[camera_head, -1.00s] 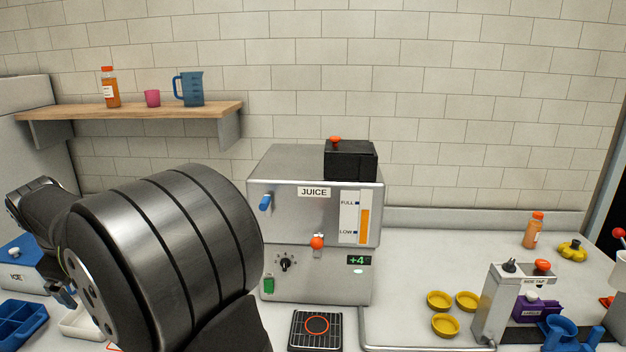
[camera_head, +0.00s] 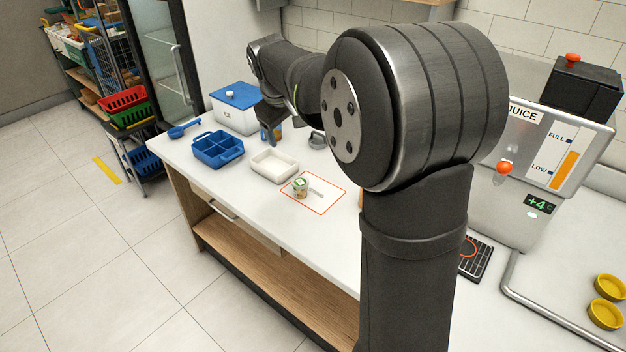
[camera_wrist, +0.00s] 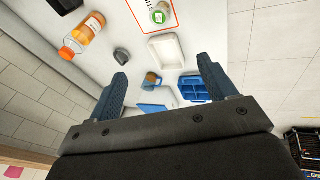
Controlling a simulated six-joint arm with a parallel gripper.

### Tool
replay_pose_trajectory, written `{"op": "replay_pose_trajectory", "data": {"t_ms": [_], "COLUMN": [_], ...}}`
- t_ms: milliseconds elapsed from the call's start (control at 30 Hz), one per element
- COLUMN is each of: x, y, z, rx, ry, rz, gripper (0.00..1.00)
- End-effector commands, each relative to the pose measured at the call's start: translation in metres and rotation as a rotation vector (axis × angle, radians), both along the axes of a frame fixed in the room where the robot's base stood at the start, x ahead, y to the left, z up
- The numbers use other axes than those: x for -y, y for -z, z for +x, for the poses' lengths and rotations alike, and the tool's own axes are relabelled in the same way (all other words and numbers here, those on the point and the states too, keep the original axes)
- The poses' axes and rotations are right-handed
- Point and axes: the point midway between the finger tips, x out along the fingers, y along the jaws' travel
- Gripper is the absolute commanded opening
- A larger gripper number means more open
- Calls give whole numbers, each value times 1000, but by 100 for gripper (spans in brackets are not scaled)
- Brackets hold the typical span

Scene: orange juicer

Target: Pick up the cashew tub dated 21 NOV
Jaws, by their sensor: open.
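My gripper (camera_head: 269,127) is at the back of the counter, with its fingers apart; in the wrist view (camera_wrist: 165,80) both blue fingertips show, open and empty. A small tub with a tan body and bluish top (camera_wrist: 151,80) appears between the fingers, beyond the tips; in the head view it is mostly hidden by the gripper. Another small tub with a green-and-white lid (camera_head: 300,188) stands on the red-outlined mat (camera_head: 325,203); it also shows at the top of the wrist view (camera_wrist: 159,15). I cannot read a date on either tub.
A white tray (camera_head: 274,165) lies between the mat and a blue divided tray (camera_head: 217,149). A blue-lidded white box (camera_head: 237,112) stands behind. In the wrist view, an orange juice bottle (camera_wrist: 83,33) lies toward the left, beside a dark grey object (camera_wrist: 122,55).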

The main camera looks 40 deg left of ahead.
Motion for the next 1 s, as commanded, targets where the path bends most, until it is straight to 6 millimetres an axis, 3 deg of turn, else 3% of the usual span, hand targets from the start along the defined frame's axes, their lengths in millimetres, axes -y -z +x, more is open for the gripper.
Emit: {"op": "replay_pose_trajectory", "data": {"t_ms": [300,500,767,1000], "x": [-20,-27,-31,-39], "y": [71,104,126,172], "z": [33,46,54,70], "rx": [-109,-160,-181,-182], "ry": [552,823,933,932], "rz": [187,284,324,320], "gripper": [77,77,77,77]}}
